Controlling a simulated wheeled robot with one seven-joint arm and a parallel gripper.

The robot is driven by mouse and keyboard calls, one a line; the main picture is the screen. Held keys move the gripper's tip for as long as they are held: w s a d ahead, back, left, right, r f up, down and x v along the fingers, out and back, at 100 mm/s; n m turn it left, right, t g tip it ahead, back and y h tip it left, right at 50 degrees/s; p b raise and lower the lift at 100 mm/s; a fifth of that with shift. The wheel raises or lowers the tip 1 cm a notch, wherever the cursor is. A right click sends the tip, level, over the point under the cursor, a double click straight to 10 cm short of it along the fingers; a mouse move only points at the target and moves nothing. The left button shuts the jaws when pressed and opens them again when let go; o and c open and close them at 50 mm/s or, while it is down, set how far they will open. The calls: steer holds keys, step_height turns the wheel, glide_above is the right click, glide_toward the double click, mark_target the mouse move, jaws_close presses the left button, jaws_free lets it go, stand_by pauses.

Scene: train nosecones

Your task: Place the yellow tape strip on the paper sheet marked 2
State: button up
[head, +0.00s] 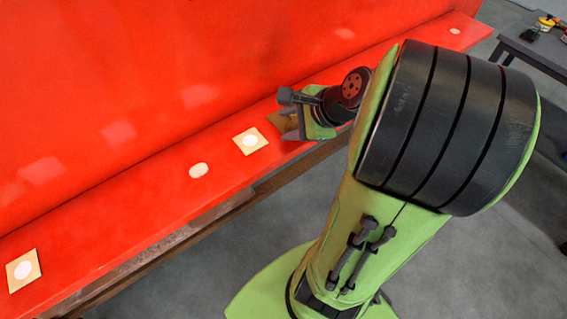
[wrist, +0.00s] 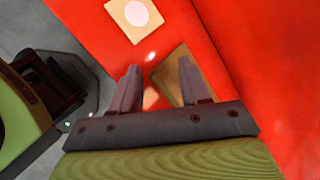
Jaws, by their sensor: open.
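My gripper (head: 291,125) is open over the red ledge, with its fingers pointing down. In the wrist view its two fingers (wrist: 158,68) stand apart with nothing held between them. A plain tan-yellow piece (wrist: 180,72) lies on the red ledge just beyond and partly behind the right finger. It also shows in the head view (head: 279,118), partly hidden by my gripper. I cannot tell whether it is the tape strip or a sheet. A tan sheet with a white disc (head: 250,141) lies just left of my gripper; the wrist view shows it too (wrist: 120,29). No number is readable.
Another tan sheet with a white disc (head: 24,271) lies at the ledge's far left end. A pale oval (head: 198,171) and a small pale spot (head: 455,31) are on the ledge. A red wall rises behind. A dark table (head: 525,48) with small items stands at upper right.

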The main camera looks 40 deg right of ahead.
steer(key=s+a+r+n+g+h, duration=0.2)
steer(key=s+a+r+n, duration=0.2)
steer(key=s+a+n, duration=0.8)
steer(key=n, duration=1)
steer(key=shift+s+a+h, duration=0.15)
steer(key=shift+s+h, duration=0.15)
steer(key=shift+r, duration=0.2)
